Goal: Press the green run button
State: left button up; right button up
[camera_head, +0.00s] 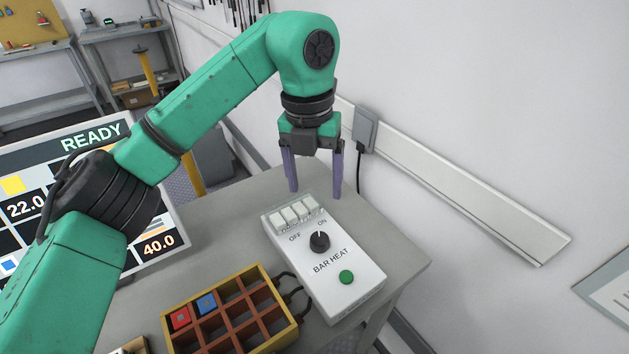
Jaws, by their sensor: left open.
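The green run button (346,277) is a round button near the front end of a white control box (350,296) labelled BAR HEAT. A black knob (320,242) sits on the box between OFF and ON marks, its pointer toward ON. Several white switches (293,213) line the box's far end. My left gripper (314,194) is open and empty, its purple fingers pointing down at the far end of the box, beyond the switches and apart from the green button. My right gripper is not in view.
A screen reading READY (90,137) stands at the left. The wall with a pale rail (455,187) is at the right.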

aim_at(346, 276)
jog(key=k+l, duration=1.2)
jog(key=l, duration=0.1)
